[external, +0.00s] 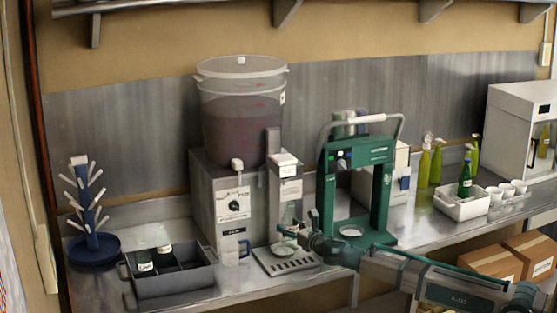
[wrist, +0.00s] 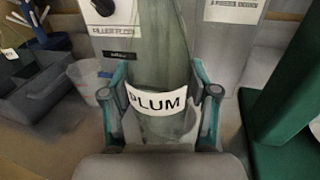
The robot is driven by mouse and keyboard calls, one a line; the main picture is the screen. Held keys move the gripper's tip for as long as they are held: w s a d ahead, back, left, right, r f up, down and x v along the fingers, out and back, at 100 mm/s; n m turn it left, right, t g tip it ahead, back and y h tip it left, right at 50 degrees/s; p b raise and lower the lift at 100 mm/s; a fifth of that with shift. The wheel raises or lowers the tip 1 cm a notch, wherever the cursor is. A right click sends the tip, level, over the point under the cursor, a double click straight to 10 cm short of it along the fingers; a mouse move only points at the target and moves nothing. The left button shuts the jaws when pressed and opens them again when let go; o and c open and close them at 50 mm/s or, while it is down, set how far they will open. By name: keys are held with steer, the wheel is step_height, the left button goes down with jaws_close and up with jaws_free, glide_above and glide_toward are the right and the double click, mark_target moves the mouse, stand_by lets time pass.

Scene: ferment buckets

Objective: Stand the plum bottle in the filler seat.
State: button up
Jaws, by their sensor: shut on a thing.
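The plum bottle (wrist: 168,128), pale green glass with a white PLUM label, stands between the fingers of my gripper (wrist: 159,104) in the wrist view. My gripper is shut on it, one finger on each side of the label. In the external view my gripper (external: 297,236) is at the filler, over its slotted drip tray (external: 291,265). A round pale seat (external: 283,247) shows there, partly hidden by my gripper. I cannot tell whether the bottle's base touches it. The filler (external: 222,195) carries a clear bucket of plum-coloured liquid (external: 238,127).
A green capping press (external: 379,200) stands close right of my gripper. A dark divided crate (external: 178,282) with bottles is at left, beside a blue drying rack (external: 89,225). A small clear jug (wrist: 88,82) stands near the filler. A white bin (external: 460,207) holds a green bottle further right.

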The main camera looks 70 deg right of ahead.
steer(key=shift+w+d+f, duration=0.15)
steer(key=shift+w+d, duration=1.75)
steer(key=shift+f+b, duration=1.1)
steer(key=shift+f, duration=0.05)
stand_by(1.2)
steer(key=o, duration=1.4)
steer(key=shift+s, duration=0.1)
steer(key=v, duration=1.2)
